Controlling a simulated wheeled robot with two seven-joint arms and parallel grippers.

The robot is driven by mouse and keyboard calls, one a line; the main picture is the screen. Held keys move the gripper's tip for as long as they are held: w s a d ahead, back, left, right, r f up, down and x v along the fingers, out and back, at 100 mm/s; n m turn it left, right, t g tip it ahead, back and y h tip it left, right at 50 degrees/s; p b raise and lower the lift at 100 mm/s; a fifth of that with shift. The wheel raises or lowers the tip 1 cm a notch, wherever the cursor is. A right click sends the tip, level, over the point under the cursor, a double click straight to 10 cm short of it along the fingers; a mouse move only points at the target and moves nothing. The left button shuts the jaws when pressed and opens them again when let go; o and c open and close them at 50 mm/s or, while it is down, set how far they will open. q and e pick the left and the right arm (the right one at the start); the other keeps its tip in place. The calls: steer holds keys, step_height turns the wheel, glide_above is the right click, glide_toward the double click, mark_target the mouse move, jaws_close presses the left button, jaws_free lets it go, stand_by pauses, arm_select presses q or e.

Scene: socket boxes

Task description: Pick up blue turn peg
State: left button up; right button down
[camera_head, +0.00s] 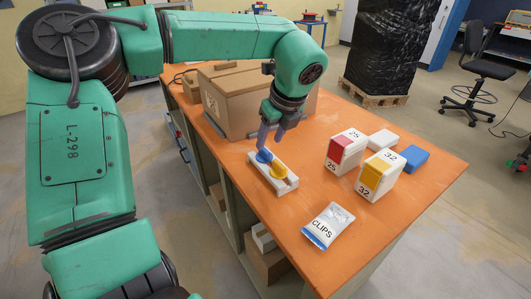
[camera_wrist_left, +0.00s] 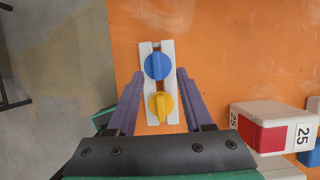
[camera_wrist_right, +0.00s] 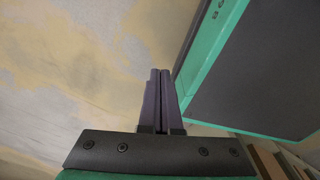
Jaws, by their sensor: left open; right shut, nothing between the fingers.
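The blue turn peg (camera_head: 264,156) sits at the far end of a white block (camera_head: 291,182) on the orange table. A yellow turn peg (camera_head: 280,171) sits beside it on the same block. The left wrist view shows the blue peg (camera_wrist_left: 157,66) above the yellow peg (camera_wrist_left: 160,105) in the picture. My left gripper (camera_head: 270,140) is open over the block, close to the blue peg and partly in front of it. In its wrist view the fingers (camera_wrist_left: 155,90) spread to both sides of the block. My right gripper (camera_wrist_right: 160,75) is shut and empty, away from the table.
A cardboard box (camera_head: 235,100) stands behind the block on the left. A red-fronted 25 box (camera_head: 343,150), a yellow-fronted 32 box (camera_head: 379,176) and a blue box (camera_head: 414,158) stand to the right. A CLIPS pouch (camera_head: 328,225) lies nearer the front edge. Bare tabletop surrounds the block's right side.

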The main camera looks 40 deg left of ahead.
mark_target(265, 149)
arm_select(q)
steer(key=x, duration=0.4)
steer(key=shift+s+a+f+p, duration=0.1)
steer(key=shift+s+p, duration=0.1)
steer(key=shift+p, duration=0.2)
jaws_close()
arm_select(e)
steer(key=shift+w+a+r, duration=0.15)
steer(key=shift+w+r, duration=0.45)
steer(key=shift+w, duration=0.05)
